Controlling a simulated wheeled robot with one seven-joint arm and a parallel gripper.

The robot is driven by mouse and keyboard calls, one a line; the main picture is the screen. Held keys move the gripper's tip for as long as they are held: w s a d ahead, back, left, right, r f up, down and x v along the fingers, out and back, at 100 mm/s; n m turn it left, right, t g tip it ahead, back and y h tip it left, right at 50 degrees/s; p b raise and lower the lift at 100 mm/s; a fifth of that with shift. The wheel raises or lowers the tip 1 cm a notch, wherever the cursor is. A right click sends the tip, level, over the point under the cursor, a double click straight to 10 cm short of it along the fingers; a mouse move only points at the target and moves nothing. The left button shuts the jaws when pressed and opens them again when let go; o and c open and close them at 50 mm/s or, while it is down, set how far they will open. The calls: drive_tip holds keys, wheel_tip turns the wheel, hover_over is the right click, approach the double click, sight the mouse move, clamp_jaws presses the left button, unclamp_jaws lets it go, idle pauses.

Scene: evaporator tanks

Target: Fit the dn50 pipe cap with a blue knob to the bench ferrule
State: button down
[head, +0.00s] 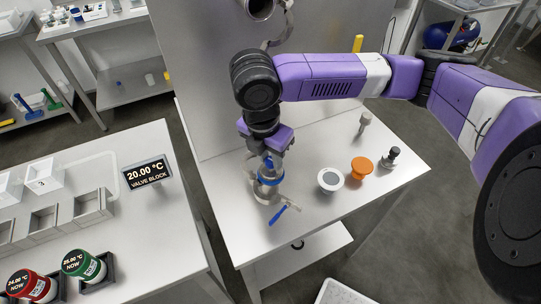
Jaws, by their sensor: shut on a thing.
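My gripper (268,156) points down over the bench and is shut on the pipe cap with the blue knob (267,164). The knob shows between the fingers, and most of the cap is hidden by them. Directly below is the metal bench ferrule (268,190), a short upright pipe piece on the white bench. The cap is at or just above the ferrule's top; I cannot tell whether they touch. A metal clamp with a blue handle (279,213) is around or beside the ferrule, its handle sticking out toward the front.
A white round piece with a grey top (331,180), an orange cap (361,168), a black-knobbed fitting (390,158) and a small grey piece (364,121) stand right of the ferrule. A panel (208,75) rises behind. The bench's front right is clear.

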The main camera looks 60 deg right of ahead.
drive_tip(key=shift+f+b, duration=0.3)
drive_tip(key=shift+f, duration=0.25)
drive_tip(key=c, duration=1.1)
unclamp_jaws()
drive_tip(key=shift+o, duration=0.2)
drive_tip(key=shift+r, duration=0.15)
drive_tip(key=shift+r+p, duration=2.6)
drive_tip(key=shift+r, duration=0.4)
drive_tip(key=shift+f, duration=0.1)
